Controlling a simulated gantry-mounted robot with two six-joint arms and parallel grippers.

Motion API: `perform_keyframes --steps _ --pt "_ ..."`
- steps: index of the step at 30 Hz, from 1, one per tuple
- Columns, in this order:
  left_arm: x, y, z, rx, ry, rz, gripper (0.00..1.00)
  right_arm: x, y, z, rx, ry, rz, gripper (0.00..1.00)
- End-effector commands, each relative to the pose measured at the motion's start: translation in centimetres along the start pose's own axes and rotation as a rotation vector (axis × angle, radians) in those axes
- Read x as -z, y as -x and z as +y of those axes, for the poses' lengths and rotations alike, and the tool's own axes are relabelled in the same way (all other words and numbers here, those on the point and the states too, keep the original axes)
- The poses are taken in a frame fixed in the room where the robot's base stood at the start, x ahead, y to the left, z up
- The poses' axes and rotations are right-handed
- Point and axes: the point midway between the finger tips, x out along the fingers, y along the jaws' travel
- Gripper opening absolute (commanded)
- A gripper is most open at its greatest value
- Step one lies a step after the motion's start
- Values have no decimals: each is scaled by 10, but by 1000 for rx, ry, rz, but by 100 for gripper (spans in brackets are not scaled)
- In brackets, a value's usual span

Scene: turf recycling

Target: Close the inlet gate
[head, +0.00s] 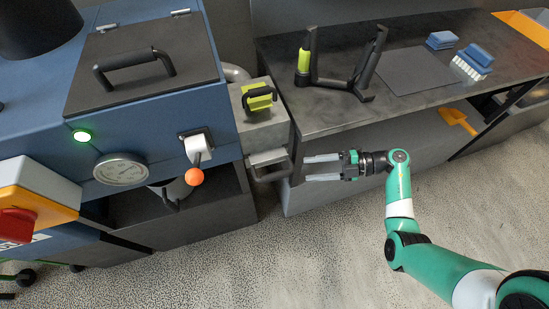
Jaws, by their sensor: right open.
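A grey slide plate (267,158) sticks out of the front of a grey housing (283,133) on the right side of the blue machine. It looks like the inlet gate, drawn out towards the front, with a dark loop handle (272,176) at its front end. My right gripper (308,168) is open and empty. Its two pale fingers point left, one above the other in the picture, just right of the handle. They seem apart from it, with a small gap. My left gripper is not in view.
The blue machine carries a dark lid (140,65), a gauge (121,170), an orange-knobbed lever (195,176) and a red button (16,224). A yellow-green clamp (259,97) sits on the housing. The dark bench (330,117) holds a black-handled tool and blue brushes (473,60). Floor in front is clear.

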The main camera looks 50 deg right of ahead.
Motion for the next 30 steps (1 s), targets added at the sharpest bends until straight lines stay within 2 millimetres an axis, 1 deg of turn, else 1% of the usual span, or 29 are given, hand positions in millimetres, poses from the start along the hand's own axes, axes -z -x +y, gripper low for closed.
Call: perform_keyframes --steps 2,5,8,15,18,21,23,30 --pt "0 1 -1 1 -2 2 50 0 -3 0 0 1 1 61" --pt "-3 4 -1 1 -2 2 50 0 -14 -1 2 2 4 61" --pt "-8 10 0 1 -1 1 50 0 -33 -2 1 6 4 61" --pt "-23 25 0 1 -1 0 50 -1 -87 -3 2 7 5 61" --pt "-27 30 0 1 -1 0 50 -1 -104 -1 0 7 4 61" --pt "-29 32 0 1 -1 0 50 0 -113 0 0 6 2 61" --pt "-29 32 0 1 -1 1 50 0 -116 1 -2 5 0 61" --pt "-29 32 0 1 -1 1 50 1 -117 2 -2 5 0 61"
